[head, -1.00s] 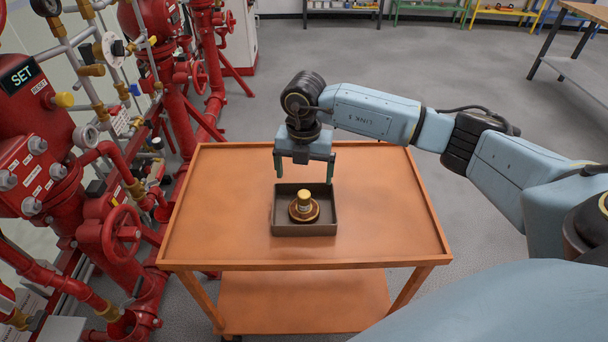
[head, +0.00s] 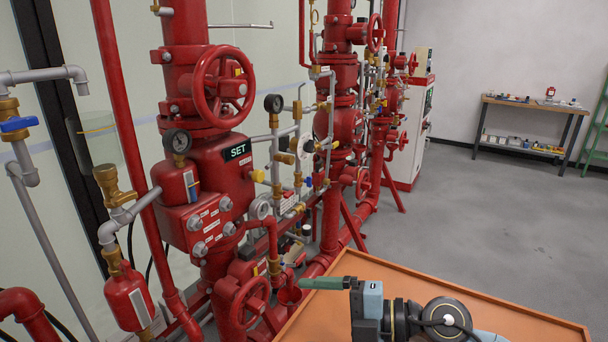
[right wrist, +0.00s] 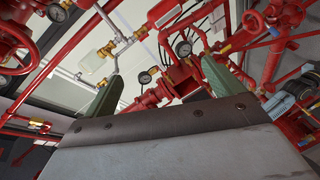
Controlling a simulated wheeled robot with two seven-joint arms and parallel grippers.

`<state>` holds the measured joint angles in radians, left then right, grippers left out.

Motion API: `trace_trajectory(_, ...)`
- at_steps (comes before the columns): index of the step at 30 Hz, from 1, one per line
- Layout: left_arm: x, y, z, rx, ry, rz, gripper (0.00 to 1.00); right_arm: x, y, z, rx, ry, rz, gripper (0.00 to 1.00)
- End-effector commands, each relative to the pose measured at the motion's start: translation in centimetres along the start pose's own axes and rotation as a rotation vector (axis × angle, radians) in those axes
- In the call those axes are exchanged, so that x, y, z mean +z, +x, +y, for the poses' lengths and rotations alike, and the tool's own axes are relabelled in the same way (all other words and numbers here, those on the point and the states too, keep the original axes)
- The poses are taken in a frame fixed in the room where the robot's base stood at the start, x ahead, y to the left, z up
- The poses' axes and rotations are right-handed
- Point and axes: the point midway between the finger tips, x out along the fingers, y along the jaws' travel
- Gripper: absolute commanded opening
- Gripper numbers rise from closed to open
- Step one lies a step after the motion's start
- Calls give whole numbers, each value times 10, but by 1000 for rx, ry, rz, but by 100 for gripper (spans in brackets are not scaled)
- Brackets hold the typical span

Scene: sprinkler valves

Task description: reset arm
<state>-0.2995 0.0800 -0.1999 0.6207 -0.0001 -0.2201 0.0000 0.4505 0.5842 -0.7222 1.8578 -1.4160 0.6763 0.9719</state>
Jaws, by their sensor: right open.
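The red valve body (head: 205,185) stands left of centre in the head view. It carries a black sign reading SET (head: 237,151), with a small yellow knob (head: 257,176) just below it at its right side. My right gripper (head: 322,283) is low in the head view, over the cart, with a green finger pointing left toward the red piping and apart from the valve body. In the right wrist view, my right gripper (right wrist: 162,68) has its two green fingers spread with nothing between them. My left gripper is out of view.
The orange cart top (head: 520,312) lies at the lower right. A red handwheel (head: 222,88), gauges and grey and brass pipes crowd around the valve body. More red risers stand behind. The grey floor (head: 470,210) is open to the right, with a workbench (head: 530,105) at the far wall.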

Motion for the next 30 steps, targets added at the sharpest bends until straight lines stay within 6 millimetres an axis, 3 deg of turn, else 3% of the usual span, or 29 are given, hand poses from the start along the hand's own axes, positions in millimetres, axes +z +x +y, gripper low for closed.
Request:
trace_trajectory(2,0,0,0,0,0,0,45,-13,1,27,228,67,-16,93)
trace_trajectory(6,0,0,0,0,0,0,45,-8,-24,65,580,218,-141,93)
trace_trajectory(9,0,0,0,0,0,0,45,9,-54,72,778,360,-288,93)
trace_trajectory(11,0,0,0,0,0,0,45,22,-74,66,870,459,-395,93)
trace_trajectory(14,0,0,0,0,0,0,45,42,-108,40,972,639,-596,93)
trace_trajectory(17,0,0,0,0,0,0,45,54,-139,-4,1005,838,-811,93)
trace_trajectory(20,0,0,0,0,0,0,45,53,-164,-60,964,1046,-1024,93)
trace_trajectory(24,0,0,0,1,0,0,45,30,-186,-134,814,1305,-1260,93)
trace_trajectory(30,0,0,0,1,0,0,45,-18,-199,-204,558,1558,-1439,93)
